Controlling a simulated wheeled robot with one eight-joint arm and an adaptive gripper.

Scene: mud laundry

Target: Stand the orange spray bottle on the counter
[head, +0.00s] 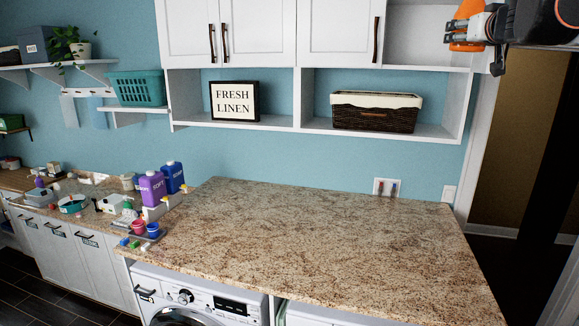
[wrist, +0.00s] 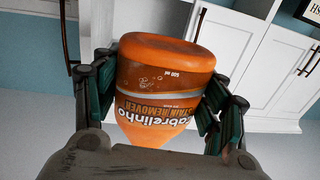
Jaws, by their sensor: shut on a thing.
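The orange spray bottle (wrist: 165,65) is between the fingers of my gripper (wrist: 160,100) in the wrist view. Its broad base is toward the top of that picture, and its narrowing end is hidden low behind the gripper body. Its label reads stain remover. My gripper is shut on it, with dark green fingers on both sides. In the head view, my gripper (head: 483,25) and part of the orange bottle (head: 465,35) show high at the upper right, well above the counter. The granite counter (head: 330,230) has a wide bare top.
A purple bottle (head: 152,188), a blue bottle (head: 173,177) and small cups crowd the counter's left end. Above are white cabinets (head: 250,35) and an open shelf with a wicker basket (head: 375,112) and a framed sign (head: 234,102). A doorway is at right.

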